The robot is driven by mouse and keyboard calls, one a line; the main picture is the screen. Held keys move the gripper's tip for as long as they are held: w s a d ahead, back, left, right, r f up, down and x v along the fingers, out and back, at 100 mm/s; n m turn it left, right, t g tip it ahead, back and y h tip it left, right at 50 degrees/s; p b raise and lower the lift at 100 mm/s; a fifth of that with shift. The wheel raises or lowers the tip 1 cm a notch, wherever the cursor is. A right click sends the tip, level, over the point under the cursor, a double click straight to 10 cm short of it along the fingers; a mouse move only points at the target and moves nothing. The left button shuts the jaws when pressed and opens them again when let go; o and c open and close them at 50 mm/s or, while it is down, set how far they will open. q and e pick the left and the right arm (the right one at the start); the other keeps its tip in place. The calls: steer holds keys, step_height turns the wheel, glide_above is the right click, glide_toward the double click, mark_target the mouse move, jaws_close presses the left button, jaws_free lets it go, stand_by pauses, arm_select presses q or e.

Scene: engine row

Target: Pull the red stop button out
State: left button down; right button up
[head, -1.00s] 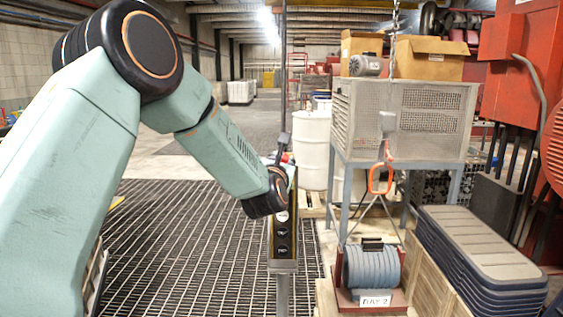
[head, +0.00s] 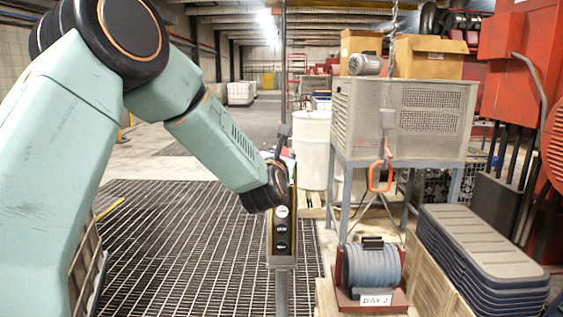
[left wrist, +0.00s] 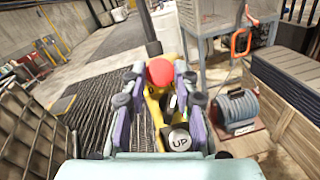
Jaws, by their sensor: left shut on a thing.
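The red stop button (left wrist: 160,72) is a round red cap at the top of the control box in the left wrist view. My left gripper (left wrist: 161,86) has its fingers on both sides of the cap and is shut on it. The yellow-and-black control box (head: 270,240) stands upright on a grey post in the head view, with a white button and dark buttons down its face. My left wrist hides the box's top and most of the gripper in the head view. My right gripper is not in view.
A blue-grey motor (head: 371,268) on a red base, with a BAY 2 sign, stands right of the post. Behind it is a metal table with a perforated cage (head: 400,115). Stacked dark trays (head: 480,250) stand far right. Grating floor (head: 170,250) lies open to the left.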

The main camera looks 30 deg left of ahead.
arm_select(q)
steer(key=c, duration=1.4)
jaws_free()
steer(key=o, duration=0.4)
steer(key=shift+s+d+r, duration=0.1)
steer(key=shift+s+r, duration=0.05)
steer(key=v, duration=1.2)
